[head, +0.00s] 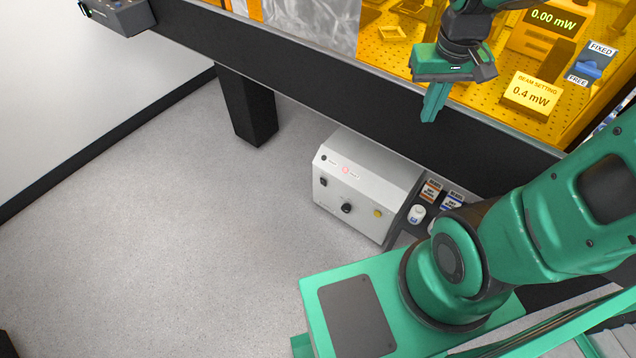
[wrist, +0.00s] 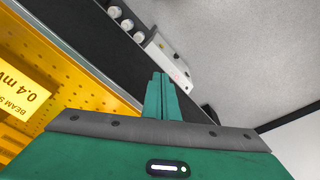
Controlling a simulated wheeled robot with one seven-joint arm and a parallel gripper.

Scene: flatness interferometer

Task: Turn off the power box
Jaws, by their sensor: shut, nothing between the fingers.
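The power box (head: 365,188) is a light grey box on the floor beneath the table edge. Its sloped front has a lit reddish indicator near the top, black knobs or switches and a yellow button. In the wrist view the box (wrist: 172,56) shows just beyond my fingertips, partly cut off by them. My gripper (head: 430,118) is shut and empty. It points down in front of the table's dark edge, above and to the right of the box, apart from it. It also shows in the wrist view (wrist: 160,76).
The table edge (head: 330,85) is a thick dark beam, with a leg (head: 248,105) left of the box. White-capped bottles (head: 416,213) and labelled packets stand right of the box. Amber panels enclose displays and a FIXED/FREE switch (head: 588,67). The floor on the left is clear.

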